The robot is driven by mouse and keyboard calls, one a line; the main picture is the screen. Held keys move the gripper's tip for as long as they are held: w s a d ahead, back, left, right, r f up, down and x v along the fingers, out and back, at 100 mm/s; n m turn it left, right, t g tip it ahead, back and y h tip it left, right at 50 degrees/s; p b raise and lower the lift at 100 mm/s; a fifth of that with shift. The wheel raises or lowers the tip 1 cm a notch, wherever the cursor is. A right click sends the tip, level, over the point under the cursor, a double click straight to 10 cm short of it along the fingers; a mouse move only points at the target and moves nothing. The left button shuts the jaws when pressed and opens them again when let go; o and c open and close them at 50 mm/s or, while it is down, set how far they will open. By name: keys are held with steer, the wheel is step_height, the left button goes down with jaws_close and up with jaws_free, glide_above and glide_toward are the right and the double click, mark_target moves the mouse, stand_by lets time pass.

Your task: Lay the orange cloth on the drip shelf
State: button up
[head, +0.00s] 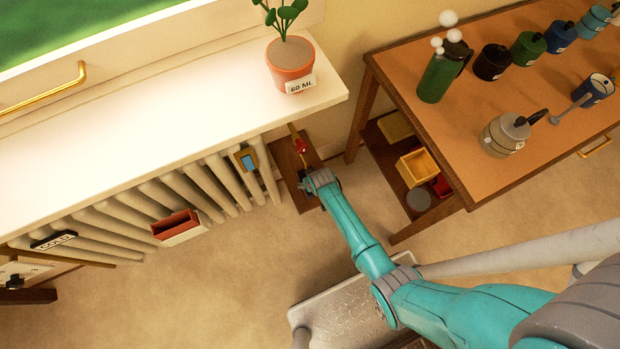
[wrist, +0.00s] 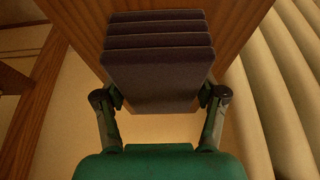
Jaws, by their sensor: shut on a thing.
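My gripper (head: 318,184) is low at the right end of the radiator, over a narrow brown wooden board (head: 286,163) that may be the drip shelf. In the wrist view, my gripper (wrist: 160,98) is shut on a dark grey-brown layered thing (wrist: 155,75), like a folded stack. It is held in front of the brown wood (wrist: 82,20); I cannot tell if they touch. No clearly orange cloth shows; the held thing looks dark, and I cannot tell if it is the cloth. In the head view my gripper hides it.
A red valve knob (head: 301,147) is just beyond my gripper. The radiator (head: 195,190) is left, under a white sill (head: 190,110) with a potted plant (head: 290,65). A wooden table (head: 490,125) stands right, with a yellow bin (head: 416,167) below. Open floor lies in front.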

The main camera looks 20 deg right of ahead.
steer(key=o, duration=1.2)
steer(key=shift+c, duration=0.2)
steer(key=v, duration=1.2)
steer(key=shift+s, duration=0.1)
